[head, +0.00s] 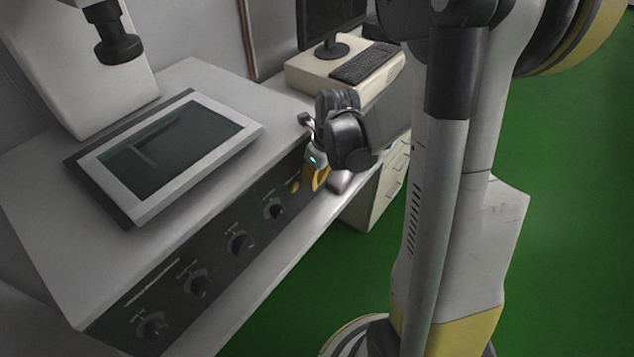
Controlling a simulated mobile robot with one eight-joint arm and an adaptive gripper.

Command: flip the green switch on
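My gripper (314,160) is at the far right end of the dark control panel (215,262) on the front of the grey console. It is close to the panel face, but I cannot tell whether it touches. A small teal-green light shows at this end of my arm, with a yellow-orange part below it. The fingers are too small and partly covered to tell whether they are open or shut. I cannot make out a green switch; my wrist covers the panel's right end.
Several dark knobs (240,243) line the panel. A framed screen (170,150) lies on the console top. A monitor (330,22) and a keyboard (366,63) stand beyond my gripper. A drawer cabinet (385,195) is below. The green floor (575,200) is clear at right.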

